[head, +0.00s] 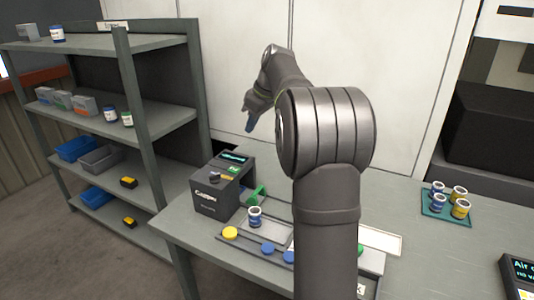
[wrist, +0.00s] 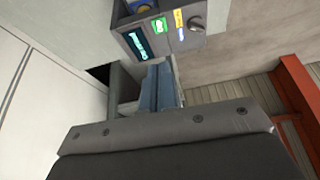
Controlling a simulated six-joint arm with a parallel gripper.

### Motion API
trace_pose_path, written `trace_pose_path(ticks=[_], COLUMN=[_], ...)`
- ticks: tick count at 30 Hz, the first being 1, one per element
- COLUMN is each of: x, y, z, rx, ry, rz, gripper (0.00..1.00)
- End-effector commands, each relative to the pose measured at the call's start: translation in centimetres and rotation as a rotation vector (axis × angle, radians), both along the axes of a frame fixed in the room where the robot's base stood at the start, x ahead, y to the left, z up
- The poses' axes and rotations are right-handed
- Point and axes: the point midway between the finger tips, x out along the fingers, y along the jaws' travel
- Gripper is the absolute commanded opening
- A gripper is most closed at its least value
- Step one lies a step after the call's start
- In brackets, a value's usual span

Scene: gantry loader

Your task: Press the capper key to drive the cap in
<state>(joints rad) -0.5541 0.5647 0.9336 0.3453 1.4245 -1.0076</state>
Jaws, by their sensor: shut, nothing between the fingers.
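The capper (head: 215,196) is a dark grey box on the left of the table, with a lit display (head: 235,157), a small green key (head: 233,169), a yellow label and a dark knob on top. In the wrist view its panel shows at the top, with the green key (wrist: 159,25) beside the display. My gripper (head: 249,124) is raised above and behind the capper, apart from it; its blue fingers (wrist: 160,88) are together and empty. A white jar with a blue band (head: 255,217) stands in front of the capper's right side.
A yellow cap (head: 230,232) and blue caps (head: 267,248) lie along the tray's front edge. A teal tray (head: 435,209) with several blue and yellow jars stands at right. Grey shelving (head: 150,128) stands left. My arm hides the table's middle.

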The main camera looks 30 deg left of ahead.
Motion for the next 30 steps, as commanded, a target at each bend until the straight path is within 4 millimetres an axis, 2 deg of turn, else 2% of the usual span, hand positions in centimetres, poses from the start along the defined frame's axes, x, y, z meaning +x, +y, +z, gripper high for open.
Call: trace_pose_path(ticks=[5,12,18,24,30], x=[-0.2,-0.4,-0.5,-0.6,-0.6], y=[1.6,4.6,6.1,6.6,6.6], z=[-1.0,-3.3,-4.6,-5.3,-5.4], rx=[0.065,0.242,0.379,0.457,0.475], ry=[0.034,0.155,0.273,0.347,0.364], rz=[-0.157,-0.56,-0.854,-1.01,-1.046], gripper=[0.0,0.0,0.0,0.0,0.0])
